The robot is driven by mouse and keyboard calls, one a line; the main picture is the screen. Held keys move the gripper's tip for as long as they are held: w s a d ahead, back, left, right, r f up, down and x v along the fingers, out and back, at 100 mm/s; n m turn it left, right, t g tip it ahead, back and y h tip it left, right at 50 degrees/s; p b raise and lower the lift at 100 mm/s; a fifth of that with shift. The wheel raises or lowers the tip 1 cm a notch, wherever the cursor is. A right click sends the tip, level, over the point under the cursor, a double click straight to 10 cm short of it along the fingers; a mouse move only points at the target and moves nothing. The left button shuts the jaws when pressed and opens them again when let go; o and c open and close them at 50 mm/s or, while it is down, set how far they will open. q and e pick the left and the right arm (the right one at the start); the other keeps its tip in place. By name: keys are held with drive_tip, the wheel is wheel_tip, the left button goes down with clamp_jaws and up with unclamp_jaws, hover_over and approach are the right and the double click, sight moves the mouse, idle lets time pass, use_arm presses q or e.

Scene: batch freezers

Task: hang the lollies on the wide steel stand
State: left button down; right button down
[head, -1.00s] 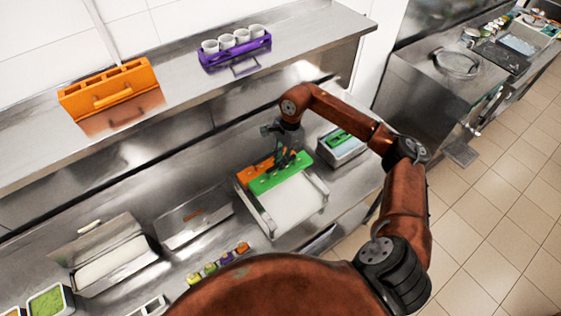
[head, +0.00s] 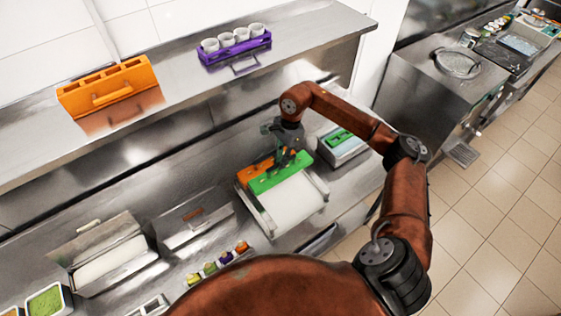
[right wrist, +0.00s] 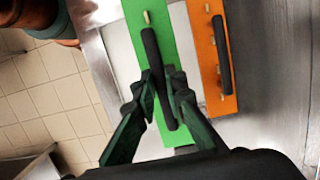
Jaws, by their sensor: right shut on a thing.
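The wide steel stand (head: 314,182) has two side rails around a white bed on the lower counter. A green lolly bar (head: 262,186) lies across the stand's far part, with an orange lolly bar (head: 247,175) just behind it. In the right wrist view, the green bar (right wrist: 183,55) and orange bar (right wrist: 206,70) each have a dark handle and pale stick ends. My right gripper (head: 284,160) is shut on the green bar's handle (right wrist: 151,50). Whether the green bar rests on the rails or hangs just above them I cannot tell. My left gripper is out of view.
A steel box with a green piece (head: 340,138) stands close right of the stand. A steel lidded bin (head: 192,226) is to the left. The upper shelf holds an orange rack (head: 105,88) and a purple cup carrier (head: 235,50). Small coloured pots (head: 226,257) line the front.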

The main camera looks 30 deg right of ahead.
sight(281, 171)
drive_tip(key=shift+f+b, duration=0.7)
idle(0.6)
drive_tip(key=shift+f+b, duration=2.2)
drive_tip(key=shift+f, duration=0.25)
idle(0.9)
drive_tip(key=shift+f+b, duration=0.25)
drive_tip(key=shift+b, duration=0.15)
idle(0.5)
idle(0.4)
drive_tip(key=c, duration=1.9)
unclamp_jaws()
drive_tip(key=r, duration=0.4)
drive_tip(key=d+r, duration=0.1)
drive_tip(key=r, duration=0.3)
drive_tip(key=d+r, duration=0.1)
drive_tip(key=r, duration=0.2)
drive_tip(key=shift+w+d+r, duration=0.1)
drive_tip(key=shift+d+r, duration=0.1)
drive_tip(key=shift+r, duration=0.2)
